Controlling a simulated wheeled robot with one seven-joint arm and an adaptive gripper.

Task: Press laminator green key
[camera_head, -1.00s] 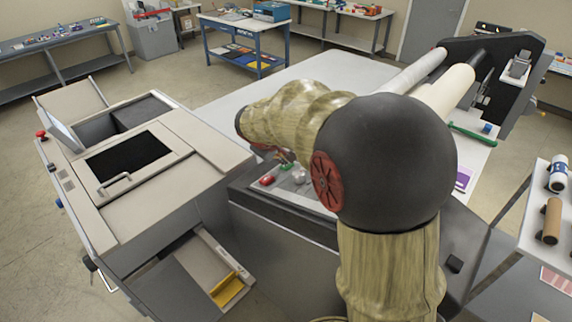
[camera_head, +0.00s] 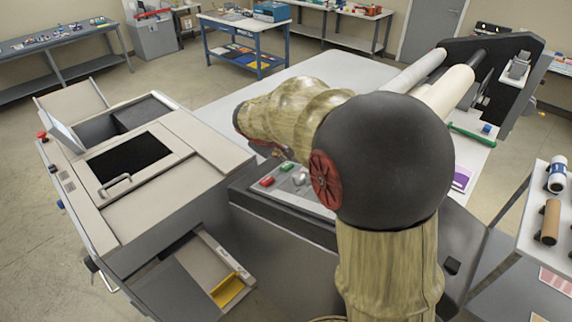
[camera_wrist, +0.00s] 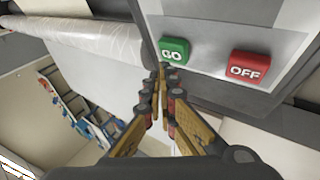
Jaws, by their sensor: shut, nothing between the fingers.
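The green GO key (camera_wrist: 174,50) sits on the light control panel in the wrist view, left of the red OFF key (camera_wrist: 248,66). My gripper (camera_wrist: 162,72) is shut and empty. Its fingertips are at the near lower-left edge of the green key in that picture; I cannot tell whether they touch it. In the head view the green key (camera_head: 287,167) shows on the laminator's panel beside the red key (camera_head: 267,182). The gripper there is mostly hidden by my arm.
A silver knob (camera_head: 300,179) stands beside the keys. The laminator's rollers (camera_head: 446,92) are behind my arm. A grey machine with an open lid (camera_head: 72,100) stands to the left. A white side shelf with rolls (camera_head: 550,222) is at the right.

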